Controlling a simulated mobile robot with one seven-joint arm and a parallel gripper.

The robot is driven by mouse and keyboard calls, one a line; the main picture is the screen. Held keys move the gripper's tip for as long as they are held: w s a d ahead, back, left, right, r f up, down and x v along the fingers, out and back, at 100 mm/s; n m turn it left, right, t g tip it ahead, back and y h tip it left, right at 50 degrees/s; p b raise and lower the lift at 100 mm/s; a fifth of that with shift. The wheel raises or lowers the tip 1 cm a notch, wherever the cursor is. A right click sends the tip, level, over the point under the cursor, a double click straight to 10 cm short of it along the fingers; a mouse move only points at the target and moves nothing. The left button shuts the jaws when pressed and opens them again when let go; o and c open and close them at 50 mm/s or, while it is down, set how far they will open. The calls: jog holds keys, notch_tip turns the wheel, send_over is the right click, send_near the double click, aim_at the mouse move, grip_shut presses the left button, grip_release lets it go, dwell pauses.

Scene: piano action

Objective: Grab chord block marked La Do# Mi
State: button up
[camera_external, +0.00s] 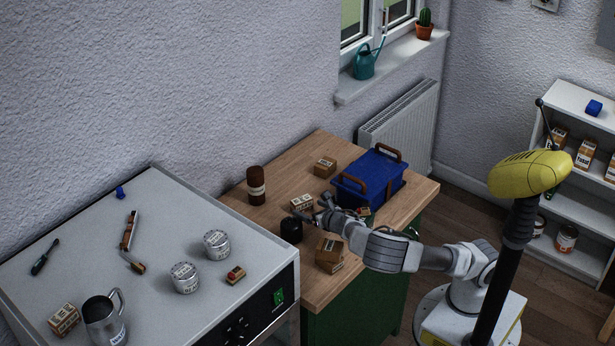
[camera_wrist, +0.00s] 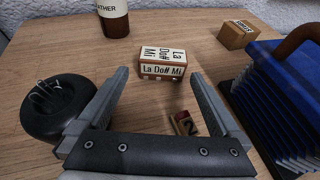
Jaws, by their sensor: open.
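The chord block (camera_wrist: 163,62) is a small brown and white box printed "La Do# Mi" on its top and front. It sits on the wooden table just beyond my fingertips in the wrist view, between their lines and apart from them. The external view shows it as a small labelled box (camera_external: 302,203) beside my gripper (camera_external: 318,212). In the wrist view my gripper (camera_wrist: 159,78) is open and empty, its two grey fingers pointing towards the block.
A black round pincushion-like item (camera_wrist: 58,108) lies close left of my gripper. A small red-topped block (camera_wrist: 185,124) lies between the fingers, near the right one.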

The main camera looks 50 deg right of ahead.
aim_at(304, 205)
jog(key=shift+b+x, duration=0.55)
jog(key=shift+x, duration=2.5)
jog(key=shift+d, duration=0.2)
jog(key=c, duration=1.1)
